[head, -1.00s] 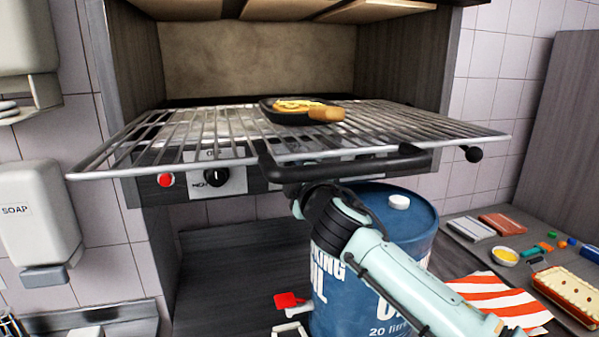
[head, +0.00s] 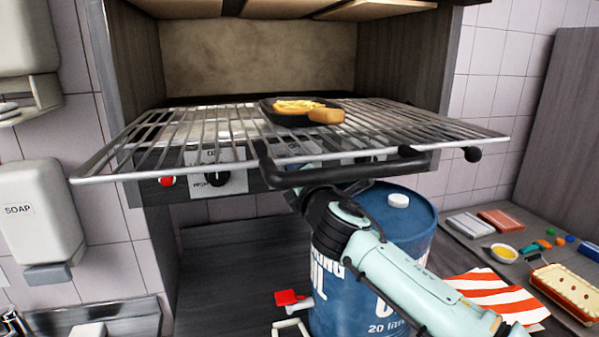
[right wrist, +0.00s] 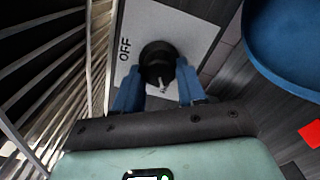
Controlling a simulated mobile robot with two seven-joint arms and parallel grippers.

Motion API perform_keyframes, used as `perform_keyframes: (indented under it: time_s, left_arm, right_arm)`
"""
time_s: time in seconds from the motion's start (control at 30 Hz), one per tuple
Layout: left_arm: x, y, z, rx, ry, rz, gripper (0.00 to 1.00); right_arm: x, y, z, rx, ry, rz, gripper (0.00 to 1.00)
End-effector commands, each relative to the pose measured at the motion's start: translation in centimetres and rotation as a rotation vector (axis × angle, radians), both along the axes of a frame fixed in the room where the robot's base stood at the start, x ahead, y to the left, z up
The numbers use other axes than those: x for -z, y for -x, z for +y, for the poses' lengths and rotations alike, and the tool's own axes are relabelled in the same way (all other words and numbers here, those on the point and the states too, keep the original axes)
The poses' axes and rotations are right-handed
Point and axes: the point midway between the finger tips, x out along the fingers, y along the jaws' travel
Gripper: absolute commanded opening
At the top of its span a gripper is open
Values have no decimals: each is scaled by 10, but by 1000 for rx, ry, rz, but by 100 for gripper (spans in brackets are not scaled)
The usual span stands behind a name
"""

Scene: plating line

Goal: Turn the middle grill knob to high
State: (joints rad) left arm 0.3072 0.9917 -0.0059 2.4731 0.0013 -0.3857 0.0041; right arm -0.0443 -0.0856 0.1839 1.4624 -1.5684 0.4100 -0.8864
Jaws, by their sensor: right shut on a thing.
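My right gripper (right wrist: 158,88) has its blue fingers on either side of a round black grill knob (right wrist: 158,60) in the right wrist view, shut on it. The knob sits on a pale label plate (right wrist: 190,30) with OFF at its left. A white mark shows at the knob's lower edge; I cannot tell its setting. In the head view my right arm reaches up to the grill front, and its fingers and the held knob are hidden behind the rack and black handle bar (head: 350,172). Another knob (head: 217,178) shows to the left on the panel. My left gripper is out of view.
The wire rack (head: 190,140) juts out above the panel, carrying a small black pan (head: 285,117) of food. A blue oil drum (head: 420,215) stands below, close to my right arm. A red button (head: 167,181) is at the panel's left end.

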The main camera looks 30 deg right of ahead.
Motion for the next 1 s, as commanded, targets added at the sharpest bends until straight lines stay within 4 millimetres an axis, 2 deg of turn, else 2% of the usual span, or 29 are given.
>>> perform_keyframes:
  time_s: [0.03,0.6,0.63,0.67,0.7,1.0]
  left_arm:
    - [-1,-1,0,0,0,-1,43]
    - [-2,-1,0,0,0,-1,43]
    - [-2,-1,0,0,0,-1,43]
    - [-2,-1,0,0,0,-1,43]
    - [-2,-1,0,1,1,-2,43]
    - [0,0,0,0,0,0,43]
  right_arm:
    - [-5,1,-1,1,14,-8,10]
    - [-6,1,-2,1,43,-2,10]
    - [-6,1,-2,1,43,-2,50]
    - [-6,1,-1,2,42,-1,60]
    - [-5,1,-1,1,41,0,64]
    - [-2,2,0,1,38,4,64]
